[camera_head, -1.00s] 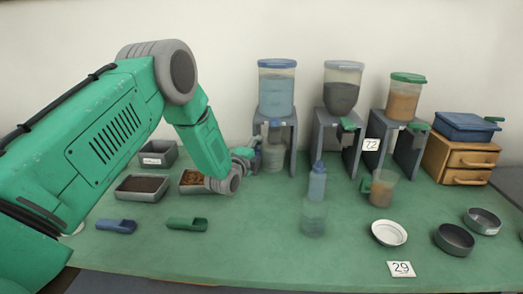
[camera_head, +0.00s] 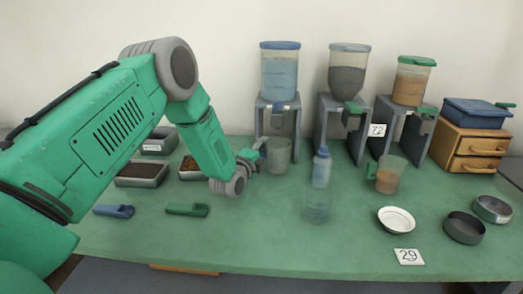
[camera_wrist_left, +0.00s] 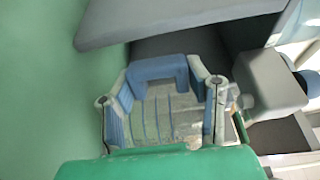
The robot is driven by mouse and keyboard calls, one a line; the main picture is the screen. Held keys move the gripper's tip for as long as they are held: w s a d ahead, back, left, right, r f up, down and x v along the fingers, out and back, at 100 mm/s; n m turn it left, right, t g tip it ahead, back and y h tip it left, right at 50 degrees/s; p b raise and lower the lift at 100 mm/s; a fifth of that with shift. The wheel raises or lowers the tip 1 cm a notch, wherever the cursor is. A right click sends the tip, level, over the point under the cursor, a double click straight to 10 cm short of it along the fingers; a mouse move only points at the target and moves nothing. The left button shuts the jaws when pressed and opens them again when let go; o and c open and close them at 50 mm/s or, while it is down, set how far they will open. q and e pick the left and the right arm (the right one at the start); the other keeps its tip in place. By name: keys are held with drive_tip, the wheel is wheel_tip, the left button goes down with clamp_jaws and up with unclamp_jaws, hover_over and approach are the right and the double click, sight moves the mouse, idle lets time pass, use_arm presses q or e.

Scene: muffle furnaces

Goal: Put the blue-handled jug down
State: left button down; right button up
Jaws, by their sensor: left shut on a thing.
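The blue-handled jug (camera_head: 279,154) is a clear jug at the foot of the left dispenser stand in the head view. My left gripper (camera_head: 250,160) comes at it from the left and is shut on it. In the left wrist view the jug's clear, ribbed body (camera_wrist_left: 165,118) and blue handle (camera_wrist_left: 158,68) show between the fingers of my left gripper (camera_wrist_left: 160,92). The jug looks upright. I cannot tell whether its base touches the table. My right gripper is not in view.
The grey stand (camera_head: 279,105) with its blue-lidded dispenser rises close behind the jug. A bottle (camera_head: 321,168) and a clear beaker (camera_head: 317,206) stand to the right, and a green-handled jug (camera_head: 388,175) beyond. The green table (camera_head: 255,235) is clear in front.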

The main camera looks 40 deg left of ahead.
use_arm(q)
drive_tip(key=shift+d, duration=0.15)
drive_tip(key=shift+f, duration=0.25)
drive_tip(key=shift+a+f+b, duration=0.35)
drive_tip(key=shift+a+f, duration=0.05)
drive_tip(key=shift+a, duration=0.1)
drive_tip(key=c, duration=1.2)
unclamp_jaws()
drive_tip(key=shift+a+f, duration=0.1)
drive_tip(key=o, duration=0.4)
drive_tip(key=shift+o, duration=0.2)
drive_tip(key=shift+d+r, duration=0.2)
drive_tip(key=shift+d, duration=0.3)
drive_tip(key=shift+s, duration=0.2)
drive_tip(key=s, duration=0.3)
drive_tip(key=s+d, duration=0.1)
drive_tip(key=s, duration=0.6)
drive_tip(key=shift+s+d+f, duration=0.1)
drive_tip(key=shift+d, duration=0.2)
drive_tip(key=shift+s+d, duration=0.25)
drive_tip(key=shift+s, duration=0.35)
drive_tip(key=shift+a, duration=0.1)
